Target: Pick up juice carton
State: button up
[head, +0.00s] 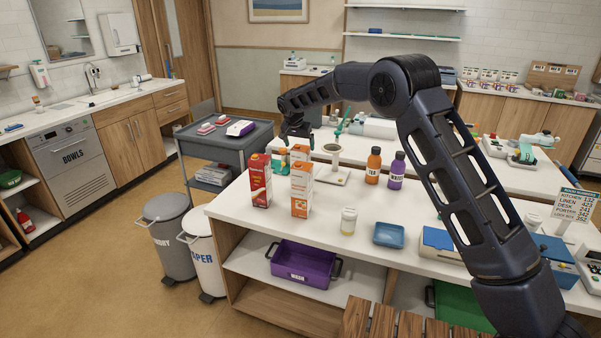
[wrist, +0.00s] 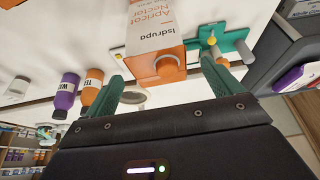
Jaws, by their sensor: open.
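Cartons stand on the white counter (head: 240,212) in the head view: a red one (head: 260,183), an orange-and-white one (head: 301,192), and another orange-topped one (head: 299,153) just behind. In the wrist view a white-and-orange carton (wrist: 155,42) reads "Apricot Nectar", with its round cap facing me. I cannot tell which of the two orange cartons it is. My gripper (wrist: 162,70) is open, its green fingers apart on either side of the carton's cap end. Nothing is held. In the head view my gripper is behind and above the cartons, its fingertips hard to make out.
An orange bottle (head: 373,166) and a purple bottle (head: 397,171) stand right of the cartons. A pale-lidded jar (head: 348,221) and a blue tray (head: 389,234) are nearer the front. A white stand (head: 334,175) is close behind the cartons. A grey cart (head: 218,150) is at left.

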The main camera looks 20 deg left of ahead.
jog(key=shift+x, duration=2.55)
jog(key=shift+w, duration=0.1)
jog(key=c, duration=2)
jog(key=shift+r, duration=0.1)
